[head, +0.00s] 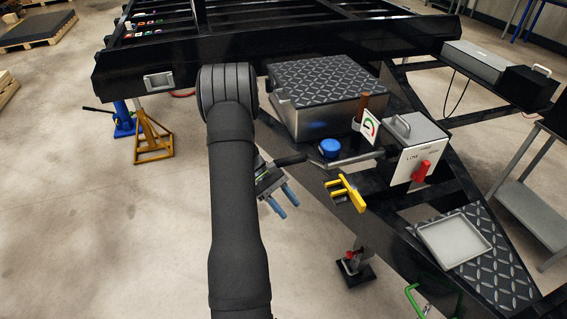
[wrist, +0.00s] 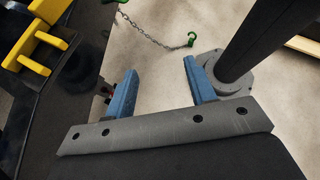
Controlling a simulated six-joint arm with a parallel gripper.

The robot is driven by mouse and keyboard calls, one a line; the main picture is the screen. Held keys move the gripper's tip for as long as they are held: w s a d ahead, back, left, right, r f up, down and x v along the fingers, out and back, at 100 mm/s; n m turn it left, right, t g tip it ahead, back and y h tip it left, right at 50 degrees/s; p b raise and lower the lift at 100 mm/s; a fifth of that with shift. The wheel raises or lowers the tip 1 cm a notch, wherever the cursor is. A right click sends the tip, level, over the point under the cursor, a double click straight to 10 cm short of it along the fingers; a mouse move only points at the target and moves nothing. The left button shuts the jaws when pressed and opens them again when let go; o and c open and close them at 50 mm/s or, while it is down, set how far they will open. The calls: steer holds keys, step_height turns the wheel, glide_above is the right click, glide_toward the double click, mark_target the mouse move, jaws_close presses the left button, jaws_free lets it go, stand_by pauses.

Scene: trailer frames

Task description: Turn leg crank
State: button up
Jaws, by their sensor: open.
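The crank shows in the head view as a grey arm (head: 350,159) running left from a pale box (head: 415,152) marked LOW. It ends in a black grip (head: 291,160). A red lever (head: 422,172) sits on the box face. My gripper (head: 287,206) is below the black grip, its blue fingers apart and pointing down and right. In the wrist view my gripper (wrist: 159,68) is open with only floor between its fingers. The crank grip cannot be made out there. A jack foot (head: 355,268) is on the floor below, with a red part on it.
A yellow bracket (head: 346,192) is right of my gripper, also top left in the wrist view (wrist: 36,45). A blue cap (head: 330,147) and a gauge (head: 371,127) stand near the crank. A tread-plate box (head: 325,80) is behind. A grey tray (head: 455,240) lies right.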

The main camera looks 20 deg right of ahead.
steer(key=w+a+n+t+h, duration=0.4)
steer(key=w+a+n+h, duration=0.2)
steer(key=w+h, duration=0.3)
steer(key=n+t+h, duration=0.3)
steer(key=n+t, duration=0.1)
steer(key=t, duration=0.2)
glide_toward(283, 163)
steer(key=d, duration=0.3)
steer(key=w+d+f, duration=0.1)
steer(key=d, duration=0.6)
steer(key=shift+w+d+f, duration=0.15)
steer(key=shift+d+f, duration=0.05)
steer(key=shift+d, duration=0.1)
steer(key=shift+c, duration=0.4)
jaws_close()
